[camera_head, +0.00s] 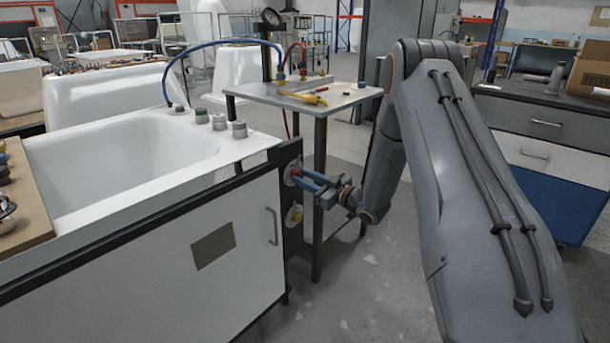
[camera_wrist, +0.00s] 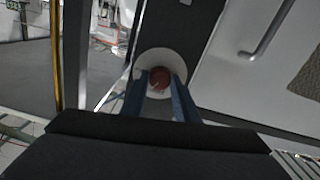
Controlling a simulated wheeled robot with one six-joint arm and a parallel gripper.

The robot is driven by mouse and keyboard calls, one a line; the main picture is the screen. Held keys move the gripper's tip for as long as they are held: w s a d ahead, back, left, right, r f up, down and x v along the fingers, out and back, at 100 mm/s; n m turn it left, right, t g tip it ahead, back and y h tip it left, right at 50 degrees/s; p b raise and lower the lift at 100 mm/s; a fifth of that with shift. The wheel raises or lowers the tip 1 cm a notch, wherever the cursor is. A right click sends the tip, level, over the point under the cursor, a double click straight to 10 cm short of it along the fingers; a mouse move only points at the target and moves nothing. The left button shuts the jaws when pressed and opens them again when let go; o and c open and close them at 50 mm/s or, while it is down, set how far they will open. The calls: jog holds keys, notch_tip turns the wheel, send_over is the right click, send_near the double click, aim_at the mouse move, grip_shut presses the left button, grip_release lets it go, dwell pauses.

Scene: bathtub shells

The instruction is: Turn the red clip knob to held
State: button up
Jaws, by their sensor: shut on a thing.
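The red clip knob (camera_head: 296,172) sits on a pale round plate on the dark end post of the bathtub stand. In the wrist view the red knob (camera_wrist: 160,78) lies between the two blue fingers, in front of its white disc (camera_wrist: 172,60). My gripper (camera_head: 303,178) reaches it from the right and is shut on the knob; it also shows in the wrist view (camera_wrist: 160,88). The fingers hide part of the knob, and I cannot read its turned position.
The white bathtub (camera_head: 130,160) stands to the left, with a panel handle (camera_head: 272,226) near the post. A small table (camera_head: 345,96) with a gauge, hoses and a yellow tool stands behind my gripper. Grey floor is free below my arm.

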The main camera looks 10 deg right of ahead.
jog(key=m+p, duration=0.2)
jog(key=m, duration=0.4)
jog(key=shift+p, duration=0.4)
jog(key=m+p, duration=0.1)
jog(key=m, duration=0.5)
jog(key=shift+p, duration=0.35)
jog(key=o, duration=1.1)
jog(key=shift+c, duration=0.2)
jog(key=v, duration=0.7)
jog(key=shift+s+d, duration=0.25)
jog(key=shift+s, duration=0.05)
